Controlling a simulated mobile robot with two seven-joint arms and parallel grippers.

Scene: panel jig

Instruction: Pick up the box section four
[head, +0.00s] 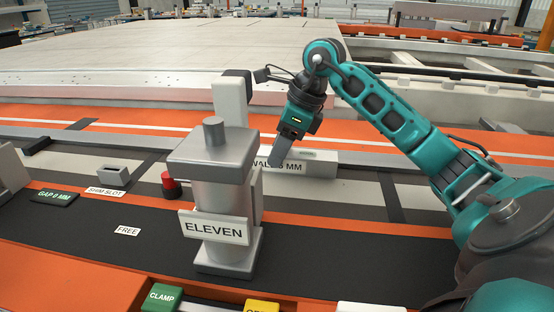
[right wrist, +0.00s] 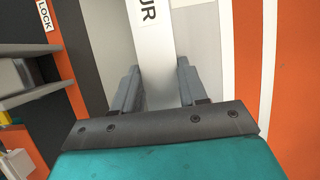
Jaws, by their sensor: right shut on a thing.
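The box section four (right wrist: 158,75) is a pale grey bar with a partly hidden label ending in "UR" in the right wrist view. It lies between the two fingers of my right gripper (right wrist: 160,90), which is shut on it. In the head view, my right gripper (head: 279,152) reaches down to a pale grey bar (head: 318,162) labelled "WALL", with its text partly covered by a finger. This bar looks level and low over the grey strip; I cannot tell whether it touches it. Its left end is hidden behind the unit marked ELEVEN. My left gripper is out of view.
The grey unit marked ELEVEN (head: 222,192) stands upright just left of my right gripper. A red button (head: 168,183), a small grey block (head: 114,174) and a GAP sign (head: 55,197) are farther left. The dark strip (head: 340,240) right of ELEVEN is clear.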

